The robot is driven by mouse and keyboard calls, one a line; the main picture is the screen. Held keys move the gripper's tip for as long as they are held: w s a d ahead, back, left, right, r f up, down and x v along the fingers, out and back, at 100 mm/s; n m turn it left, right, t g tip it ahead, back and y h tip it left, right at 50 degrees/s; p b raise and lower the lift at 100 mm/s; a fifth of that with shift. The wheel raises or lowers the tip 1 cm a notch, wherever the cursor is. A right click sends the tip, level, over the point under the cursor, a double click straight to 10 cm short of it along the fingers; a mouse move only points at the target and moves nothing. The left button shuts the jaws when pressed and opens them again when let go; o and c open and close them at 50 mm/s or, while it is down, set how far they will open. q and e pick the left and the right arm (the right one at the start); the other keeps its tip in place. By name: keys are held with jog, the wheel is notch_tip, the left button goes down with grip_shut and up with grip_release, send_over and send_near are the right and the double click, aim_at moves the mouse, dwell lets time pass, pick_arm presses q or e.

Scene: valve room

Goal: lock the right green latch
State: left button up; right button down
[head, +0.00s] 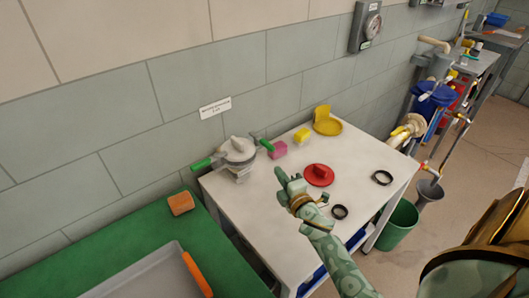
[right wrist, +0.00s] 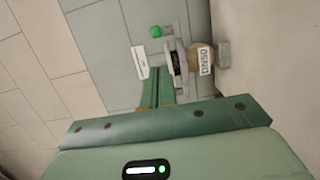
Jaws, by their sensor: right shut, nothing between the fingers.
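A grey lidded vessel (head: 237,153) stands at the back left of the white table (head: 285,225), near the wall. The right green latch (head: 261,142) sticks out on its right side. The left green latch (head: 201,164) sticks out to the left. My right gripper (head: 281,177) is shut and empty, above the table, in front and to the right of the vessel, apart from both latches. In the right wrist view its fingers (right wrist: 156,86) point towards the vessel (right wrist: 178,65); one green latch (right wrist: 156,31) shows beyond, and I cannot be sure which. My left gripper is out of view.
A pink cube (head: 278,150), a yellow block (head: 301,135) and a yellow holder (head: 327,122) stand right of the vessel. A red knobbed disc (head: 319,175) and black rings (head: 382,177) lie nearer. A green bench (head: 125,245) adjoins at left.

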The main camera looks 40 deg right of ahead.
jog(key=b, duration=0.2)
send_near(262, 143)
jog(key=w, duration=0.4)
jog(key=shift+w+f, duration=0.3)
jog(key=shift+w, duration=0.3)
jog(key=shift+d, duration=0.1)
jog(key=shift+s+d+n+y, duration=0.1)
jog(key=shift+d+n+y, duration=0.15)
jog(key=shift+y, duration=0.25)
